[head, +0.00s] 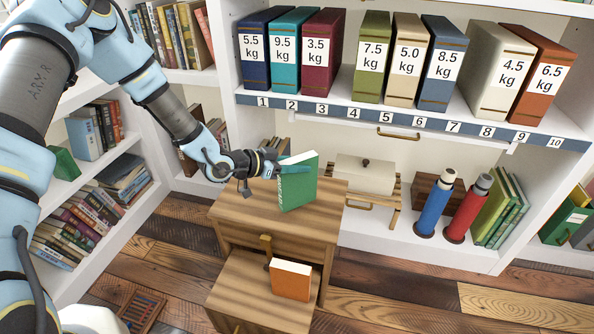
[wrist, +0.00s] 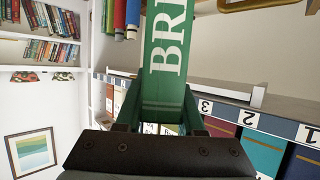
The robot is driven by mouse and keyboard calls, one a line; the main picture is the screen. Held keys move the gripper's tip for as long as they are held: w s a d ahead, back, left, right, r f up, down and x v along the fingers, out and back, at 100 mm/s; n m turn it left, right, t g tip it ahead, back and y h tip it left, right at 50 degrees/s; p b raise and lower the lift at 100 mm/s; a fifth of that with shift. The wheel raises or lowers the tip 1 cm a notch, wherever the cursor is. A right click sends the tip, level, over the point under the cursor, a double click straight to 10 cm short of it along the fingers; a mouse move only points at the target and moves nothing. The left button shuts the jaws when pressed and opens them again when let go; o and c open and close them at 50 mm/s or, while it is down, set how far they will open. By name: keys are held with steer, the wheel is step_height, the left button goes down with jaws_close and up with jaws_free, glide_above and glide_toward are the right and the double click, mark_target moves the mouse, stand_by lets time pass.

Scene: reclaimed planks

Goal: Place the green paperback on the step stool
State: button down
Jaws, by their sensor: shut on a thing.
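The green paperback (head: 300,186) is upright in my gripper (head: 284,168), over the top of a wooden two-level step stool (head: 240,208). Its lower edge is close to the top step; I cannot tell whether it touches. In the wrist view the green spine with white letters "BRI" (wrist: 165,60) lies between the fingers of my gripper (wrist: 160,108). The fingers are shut on it. An orange book (head: 290,281) stands on the lower step.
A white shelf holds several weight-labelled binders (head: 371,58) above a numbered strip. Below are a white lidded box (head: 369,172), a blue flask (head: 434,205) and a red flask (head: 467,210). Bookshelves stand at left. A small abacus-like frame (head: 142,310) lies on the plank floor.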

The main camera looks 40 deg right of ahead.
steer(key=shift+f, duration=0.9)
steer(key=c, duration=0.5)
jaws_free()
steer(key=v, duration=1.2)
steer(key=shift+w, duration=0.1)
